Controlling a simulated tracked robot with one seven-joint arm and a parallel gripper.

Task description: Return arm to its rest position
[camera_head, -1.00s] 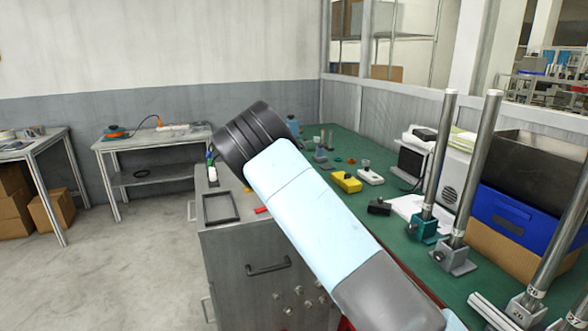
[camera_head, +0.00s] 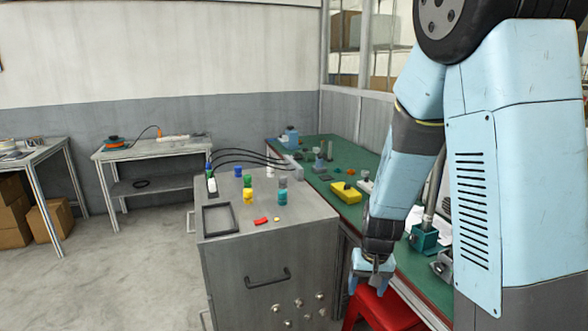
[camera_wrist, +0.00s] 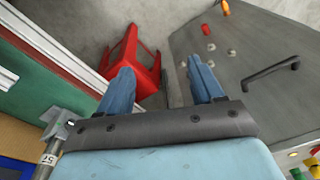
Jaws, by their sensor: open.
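My gripper (camera_head: 368,285) hangs low at the right of the head view, pointing down beside the grey cabinet (camera_head: 285,225) and over a red stool (camera_head: 383,310). My arm is folded, with its upper links filling the right of the head view. In the wrist view my gripper (camera_wrist: 162,88) shows two blue fingers spread apart with nothing between them. The red stool (camera_wrist: 133,62) is below and beyond the left finger there. The grey cabinet's front (camera_wrist: 245,60) with its handle is at the right.
A green-topped workbench (camera_head: 330,165) runs along the right, bearing a yellow box (camera_head: 345,192) and small items. The cabinet top holds a black frame (camera_head: 220,219), coloured bottles and small red pieces. A white side table (camera_head: 155,152) stands at the back left.

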